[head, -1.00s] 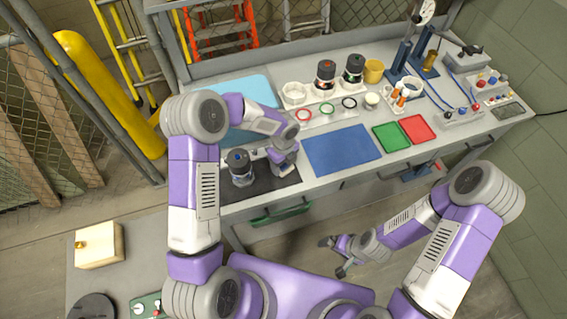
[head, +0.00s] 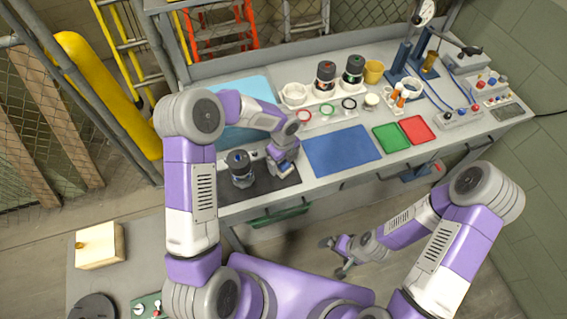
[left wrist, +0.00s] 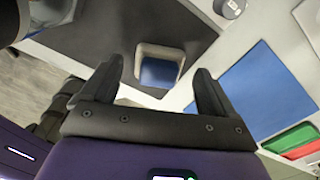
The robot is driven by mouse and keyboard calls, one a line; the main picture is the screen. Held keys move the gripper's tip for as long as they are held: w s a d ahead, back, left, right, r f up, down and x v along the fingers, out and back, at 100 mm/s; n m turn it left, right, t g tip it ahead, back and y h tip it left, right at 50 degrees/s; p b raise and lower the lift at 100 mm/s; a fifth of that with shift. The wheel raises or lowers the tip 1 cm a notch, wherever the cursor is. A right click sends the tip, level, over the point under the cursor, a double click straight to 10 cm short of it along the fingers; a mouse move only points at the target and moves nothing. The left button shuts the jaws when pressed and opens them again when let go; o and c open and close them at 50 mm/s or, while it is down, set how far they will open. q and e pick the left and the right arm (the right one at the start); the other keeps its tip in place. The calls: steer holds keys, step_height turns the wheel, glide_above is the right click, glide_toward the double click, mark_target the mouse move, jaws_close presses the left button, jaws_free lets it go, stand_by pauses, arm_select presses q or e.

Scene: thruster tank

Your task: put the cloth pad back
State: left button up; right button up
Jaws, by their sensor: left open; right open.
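A small square piece with a pale border and a blue middle (left wrist: 158,70) lies by the edge of the dark mat in the left wrist view; I cannot tell whether the blue is the cloth pad or the floor of a holder. In the head view it shows partly below my left gripper (head: 283,162). In the left wrist view my left gripper (left wrist: 157,85) is open, with the piece ahead of and between its fingers, and nothing is visibly held. My right gripper (head: 333,257) is open and empty in front of the bench, low over the floor.
A dark jar (head: 240,168) stands on the dark mat (head: 262,185), left of my left gripper. A blue mat (head: 342,150), a green mat (head: 392,138) and a red mat (head: 417,130) lie to the right. Jars and a white rack (head: 322,96) stand behind.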

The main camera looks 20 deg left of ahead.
mark_target(284, 163)
arm_select(q)
step_height(284, 163, up, 10)
steer(key=shift+p, duration=0.4)
arm_select(e)
steer(key=shift+r, duration=0.45)
arm_select(q)
steer(key=shift+f, duration=0.15)
